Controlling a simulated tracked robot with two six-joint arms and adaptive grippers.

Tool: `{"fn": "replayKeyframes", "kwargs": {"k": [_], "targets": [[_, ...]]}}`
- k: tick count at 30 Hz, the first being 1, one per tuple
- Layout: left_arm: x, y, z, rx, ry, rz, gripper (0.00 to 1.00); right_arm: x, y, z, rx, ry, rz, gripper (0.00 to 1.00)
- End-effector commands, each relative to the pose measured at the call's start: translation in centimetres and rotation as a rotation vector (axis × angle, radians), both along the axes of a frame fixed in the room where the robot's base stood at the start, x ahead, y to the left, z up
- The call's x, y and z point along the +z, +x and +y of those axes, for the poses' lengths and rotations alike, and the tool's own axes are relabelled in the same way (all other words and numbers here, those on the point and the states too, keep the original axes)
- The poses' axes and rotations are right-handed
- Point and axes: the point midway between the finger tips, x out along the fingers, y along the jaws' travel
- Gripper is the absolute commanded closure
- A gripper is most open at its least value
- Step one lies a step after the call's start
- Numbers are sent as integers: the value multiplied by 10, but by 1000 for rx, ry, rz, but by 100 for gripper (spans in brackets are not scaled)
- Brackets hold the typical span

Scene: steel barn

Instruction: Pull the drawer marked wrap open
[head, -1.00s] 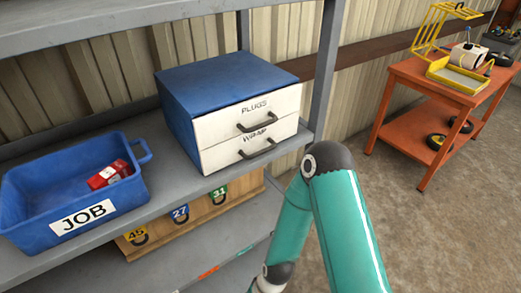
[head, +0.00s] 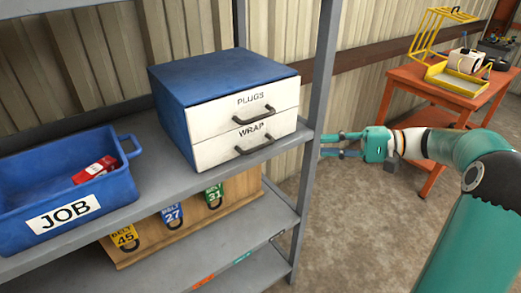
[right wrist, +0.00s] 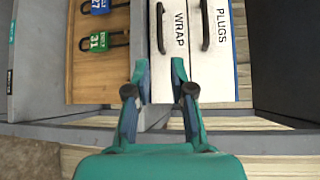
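A blue cabinet (head: 195,85) with two white drawers stands on the grey shelf. The lower drawer, marked WRAP (head: 220,150), is shut and has a dark bar handle (head: 256,145). The upper drawer, marked PLUGS (head: 222,116), is also shut. My right gripper (head: 332,145) is open and empty, to the right of the cabinet beside the shelf post. In the right wrist view my right gripper (right wrist: 161,62) points at the drawer fronts, with the WRAP drawer (right wrist: 180,70) and its handle (right wrist: 160,28) ahead, apart from the fingers. My left gripper is not in view.
A blue JOB bin (head: 70,190) holding a red item (head: 95,169) stands left of the cabinet. A grey shelf post (head: 318,110) rises between the cabinet and my right gripper. An orange cart (head: 440,85) stands at right.

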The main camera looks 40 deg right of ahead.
Motion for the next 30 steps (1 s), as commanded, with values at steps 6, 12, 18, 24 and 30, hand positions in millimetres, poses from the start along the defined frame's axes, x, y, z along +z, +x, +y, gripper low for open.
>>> {"fn": "replayKeyframes", "kwargs": {"k": [6, 12, 18, 24, 30], "targets": [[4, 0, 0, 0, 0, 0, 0, -2, 17, 21, 6, 3, 2, 77], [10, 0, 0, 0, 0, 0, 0, -8, 46, 51, 8, 4, 3, 77], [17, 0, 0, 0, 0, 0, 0, -14, 75, 83, 8, 5, 5, 77], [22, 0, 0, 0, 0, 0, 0, -20, 99, 107, 5, 4, 6, 77], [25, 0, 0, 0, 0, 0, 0, -23, 110, 119, 4, 3, 5, 77]]}}
